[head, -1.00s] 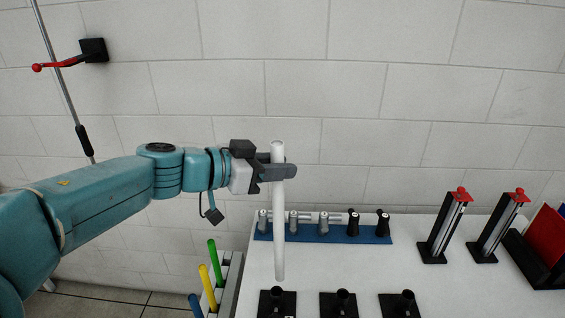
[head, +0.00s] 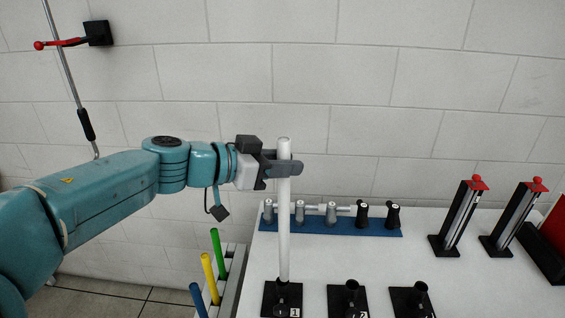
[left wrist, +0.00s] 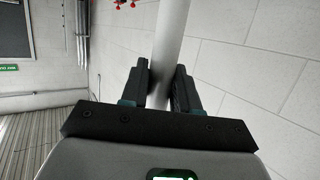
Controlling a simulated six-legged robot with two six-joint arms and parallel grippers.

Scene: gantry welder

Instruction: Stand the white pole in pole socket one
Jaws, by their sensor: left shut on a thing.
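The white pole (head: 284,220) stands upright in the head view, its top end just above my left gripper (head: 287,168). My left gripper is shut on the pole near its top. In the left wrist view the pole (left wrist: 171,35) runs between the two dark fingers of the gripper (left wrist: 160,82). Pole socket one (head: 270,300), a black base with a short tube and a "1" label, is at the bottom of the head view. The pole's lower end meets the tube's top in the picture; I cannot tell whether it is inside. My right gripper is not in view.
Two more black sockets (head: 350,303) (head: 412,302) stand to the right on the white table (head: 335,255). A blue mat (head: 335,226) with several metal and black pieces lies behind. Coloured poles (head: 207,278) stand in a rack at left. Red-topped black stands (head: 460,217) are at right.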

